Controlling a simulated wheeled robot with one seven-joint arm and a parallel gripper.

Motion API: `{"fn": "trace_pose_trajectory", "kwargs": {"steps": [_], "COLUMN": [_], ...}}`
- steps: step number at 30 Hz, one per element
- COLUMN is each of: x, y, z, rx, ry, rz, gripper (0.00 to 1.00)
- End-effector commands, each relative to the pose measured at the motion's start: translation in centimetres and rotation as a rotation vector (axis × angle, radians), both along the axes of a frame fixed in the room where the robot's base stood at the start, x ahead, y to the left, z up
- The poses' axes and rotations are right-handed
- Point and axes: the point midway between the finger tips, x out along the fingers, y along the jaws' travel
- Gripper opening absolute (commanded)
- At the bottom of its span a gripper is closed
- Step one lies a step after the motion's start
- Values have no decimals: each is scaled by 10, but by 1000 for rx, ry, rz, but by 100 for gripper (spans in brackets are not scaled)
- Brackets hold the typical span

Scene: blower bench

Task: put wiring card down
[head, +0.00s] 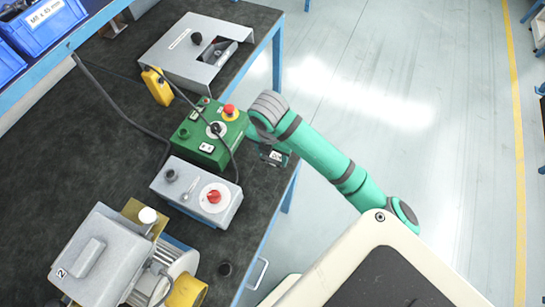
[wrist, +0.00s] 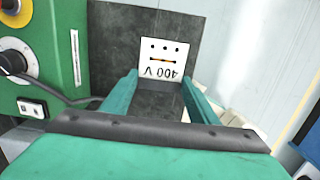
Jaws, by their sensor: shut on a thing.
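The wiring card (wrist: 164,58) is a small white plate with dots, a dash and "400 V", upside down in the wrist view. My gripper (wrist: 161,78) is shut on it, with one green finger at each side edge. In the head view my gripper (head: 270,148) is at the bench's right edge, just right of the green control box (head: 207,140). A small white patch of the card (head: 275,156) shows there. Dark bench top lies behind the card in the wrist view; I cannot tell if the card touches it.
The green box also fills the left of the wrist view (wrist: 48,60), with a dark cable passing near my gripper. A grey box with a red knob (head: 197,192), a motor unit (head: 112,260), a yellow pendant (head: 157,87) and a metal cover (head: 190,50) stand on the bench (head: 110,130).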

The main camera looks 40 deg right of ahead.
Motion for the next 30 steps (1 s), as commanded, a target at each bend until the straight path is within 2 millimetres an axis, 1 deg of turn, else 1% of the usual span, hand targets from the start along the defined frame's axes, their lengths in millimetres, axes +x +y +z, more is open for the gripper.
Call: {"fn": "trace_pose_trajectory", "kwargs": {"steps": [3,9,16,27,28,29,30], "x": [6,10,10,10,10,11,11], "y": [-5,-11,-11,-11,-11,-11,-11], "z": [-9,-18,-47,-51,-51,-51,-51], "rx": [0,0,1,0,-1,-1,-1], "ry": [0,1,-1,0,0,0,0], "rz": [1,1,0,1,1,1,1], "gripper": [33,33,33,33,56,64,73]}}
